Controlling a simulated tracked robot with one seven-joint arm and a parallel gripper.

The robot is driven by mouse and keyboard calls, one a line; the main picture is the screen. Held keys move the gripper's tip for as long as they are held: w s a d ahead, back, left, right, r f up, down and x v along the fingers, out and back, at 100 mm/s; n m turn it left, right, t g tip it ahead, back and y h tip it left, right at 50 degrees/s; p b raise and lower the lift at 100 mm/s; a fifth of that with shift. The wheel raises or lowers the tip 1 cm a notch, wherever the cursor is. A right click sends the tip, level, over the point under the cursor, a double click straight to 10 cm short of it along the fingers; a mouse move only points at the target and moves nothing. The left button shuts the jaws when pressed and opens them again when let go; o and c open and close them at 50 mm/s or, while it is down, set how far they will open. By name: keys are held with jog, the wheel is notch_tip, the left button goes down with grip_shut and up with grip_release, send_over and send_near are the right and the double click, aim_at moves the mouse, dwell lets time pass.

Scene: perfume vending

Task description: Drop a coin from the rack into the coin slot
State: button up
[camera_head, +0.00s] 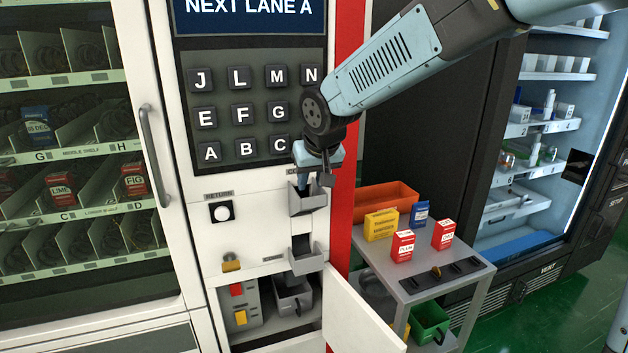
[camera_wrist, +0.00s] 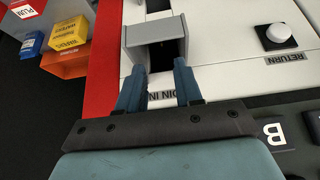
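The grey coin hopper (camera_head: 308,201) juts from the white machine panel below the keypad. In the wrist view the hopper (camera_wrist: 150,36) lies just beyond my fingertips, with "COIN IN" lettering beside them. My gripper (camera_head: 309,182) is at the hopper's upper edge. In the wrist view my gripper's (camera_wrist: 160,68) two blue fingers stand apart, with no coin visible between them. The hopper's inside is dark, and I cannot tell if a coin is in it. The black coin rack (camera_head: 456,275) lies on the grey cart, with a small brownish coin-like piece in it.
A lower grey tray (camera_head: 305,259) sits under the hopper, above an open white door (camera_head: 357,312). The cart (camera_head: 400,282) holds red, yellow and blue boxes and an orange bin (camera_head: 385,197). A RETURN button (camera_head: 222,213) is left of the hopper.

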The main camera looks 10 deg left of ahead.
jog(key=v, duration=1.3)
jog(key=shift+d+r, duration=0.1)
dwell(0.3)
jog(key=s+d+f+m+h, duration=0.15)
jog(key=s+d, duration=0.25)
jog(key=d, duration=1)
jog(key=s+d+f+m+h, duration=0.1)
jog(key=s+d+f+m, duration=0.2)
jog(key=d, duration=1.1)
jog(key=s+d+f+m, duration=0.1)
jog(key=s+d+f, duration=0.1)
jog(key=s+d, duration=0.4)
jog(key=shift+s+f+m, duration=0.35)
jog(key=shift+s, duration=0.7)
